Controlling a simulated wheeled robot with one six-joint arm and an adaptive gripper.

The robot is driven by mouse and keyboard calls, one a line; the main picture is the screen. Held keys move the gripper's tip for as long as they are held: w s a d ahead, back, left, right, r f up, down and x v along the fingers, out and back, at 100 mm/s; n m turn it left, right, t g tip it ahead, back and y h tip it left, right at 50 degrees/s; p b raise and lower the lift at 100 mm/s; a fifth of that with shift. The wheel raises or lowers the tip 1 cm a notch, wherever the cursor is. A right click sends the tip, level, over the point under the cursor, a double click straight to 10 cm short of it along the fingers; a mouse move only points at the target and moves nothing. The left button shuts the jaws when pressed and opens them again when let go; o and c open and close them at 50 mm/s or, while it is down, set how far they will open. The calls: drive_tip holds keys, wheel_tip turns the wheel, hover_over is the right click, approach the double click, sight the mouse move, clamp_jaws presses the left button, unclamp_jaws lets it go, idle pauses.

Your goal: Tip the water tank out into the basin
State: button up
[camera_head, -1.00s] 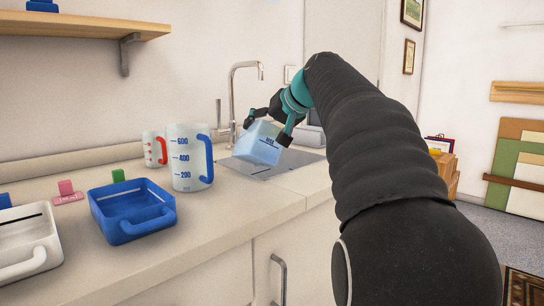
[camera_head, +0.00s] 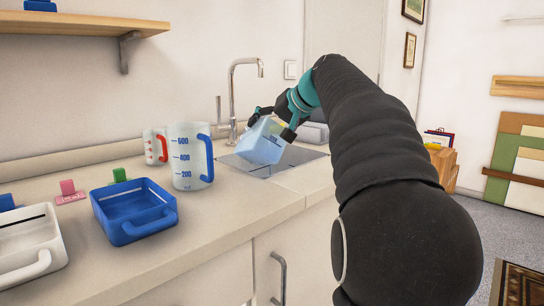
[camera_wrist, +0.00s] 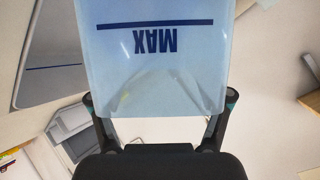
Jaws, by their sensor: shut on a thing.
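The water tank (camera_head: 262,146) is a translucent light-blue box, held tilted over the basin (camera_head: 303,158), a grey sink set in the counter. My gripper (camera_head: 272,124) is shut on the tank, with a finger on each side. In the wrist view the tank (camera_wrist: 160,75) fills the top middle, with a dark blue line and upside-down MAX lettering. No falling water can be made out.
A tall measuring jug (camera_head: 188,157) with a blue handle stands left of the basin, before a red-handled jug (camera_head: 154,147). A blue tray (camera_head: 130,227) and white tray (camera_head: 30,245) lie farther left. The tap (camera_head: 232,95) rises behind the tank.

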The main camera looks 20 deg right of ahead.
drive_tip(key=shift+w+d+f+m+g+y+p, duration=0.4)
drive_tip(key=shift+d+f+m+g+y+p, duration=0.35)
drive_tip(key=shift+p, duration=1.1)
idle(1.1)
drive_tip(key=shift+w+d+r+m+y+p, duration=0.2)
drive_tip(key=shift+d+r+m+y+p, duration=0.4)
drive_tip(key=shift+p, duration=1)
drive_tip(key=shift+a+f, duration=0.2)
drive_tip(key=shift+f, duration=0.05)
drive_tip(key=shift+w+d+r+m+g+y, duration=0.25)
drive_tip(key=shift+d+y, duration=0.1)
drive_tip(key=shift+y, duration=0.3)
idle(0.4)
drive_tip(key=shift+w+d+r+m+y, duration=0.1)
drive_tip(key=shift+w+d+m+y, duration=0.15)
drive_tip(key=shift+d+y, duration=0.15)
drive_tip(key=shift+w+d+m+y, duration=0.2)
drive_tip(key=shift+d+m+y, duration=0.1)
drive_tip(key=shift+d, duration=0.2)
idle(0.4)
drive_tip(key=shift+w+d+g, duration=0.15)
drive_tip(key=shift+d+g, duration=0.1)
drive_tip(key=shift+g, duration=0.05)
idle(0.4)
